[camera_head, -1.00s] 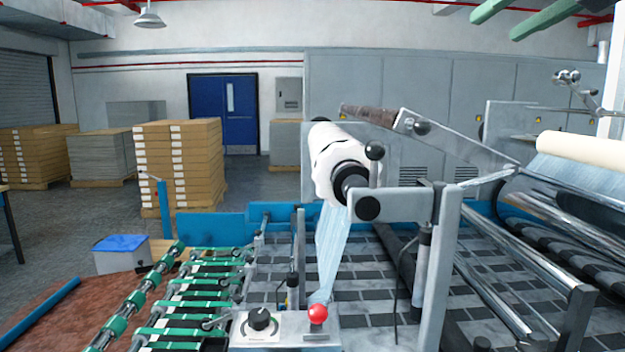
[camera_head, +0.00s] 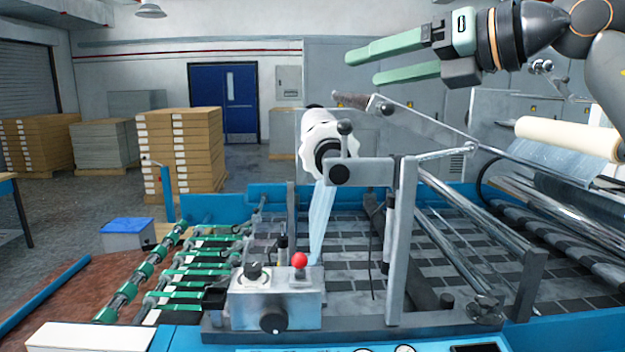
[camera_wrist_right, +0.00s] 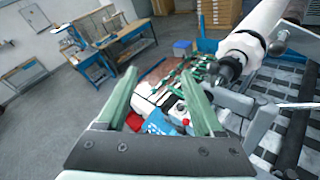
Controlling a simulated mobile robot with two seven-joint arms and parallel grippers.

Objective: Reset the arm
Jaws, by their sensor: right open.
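My right gripper (camera_head: 380,60) comes in from the upper right in the head view. Its two green fingers are apart and empty, pointing left, high above the machine. In the right wrist view, the fingers (camera_wrist_right: 168,108) frame empty space, with the control box area far below. The white film roll (camera_head: 318,135) sits on its holder left of and below the gripper, with a clear strip of film hanging down from it. The roll also shows in the right wrist view (camera_wrist_right: 265,25). My left gripper is in neither view.
The laminating machine's control box (camera_head: 276,300) has a red knob (camera_head: 299,260). A second, cream roll (camera_head: 568,143) lies at the right, below my right arm. Pallets of boxes (camera_head: 183,150) and a blue door (camera_head: 223,103) stand behind. The air left of the gripper is free.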

